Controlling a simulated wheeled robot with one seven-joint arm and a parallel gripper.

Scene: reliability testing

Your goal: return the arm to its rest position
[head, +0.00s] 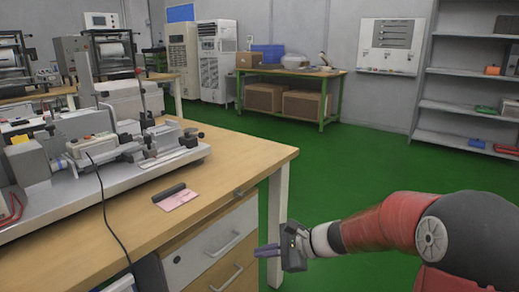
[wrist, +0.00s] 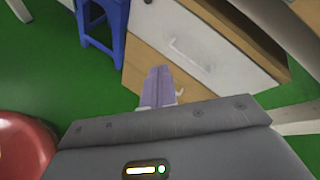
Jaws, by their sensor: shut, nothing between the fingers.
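My red and black arm reaches in from the right of the head view. My gripper (head: 262,251) is at its end, beside the right end of the wooden workbench (head: 240,165) and below the level of its top, close to the drawer fronts. In the wrist view the purple-grey fingers of my gripper (wrist: 158,82) are together with nothing between them. They point toward a white drawer front with a handle. I cannot tell the exact gap between the fingertips and the drawers.
The workbench carries a testing machine (head: 95,165), a dark bar (head: 169,192) and a pink card (head: 182,201). A blue stool (wrist: 100,22) stands by the drawers in the wrist view. Green floor (head: 350,165) is open behind my arm. Grey shelves (head: 460,105) stand at the far right.

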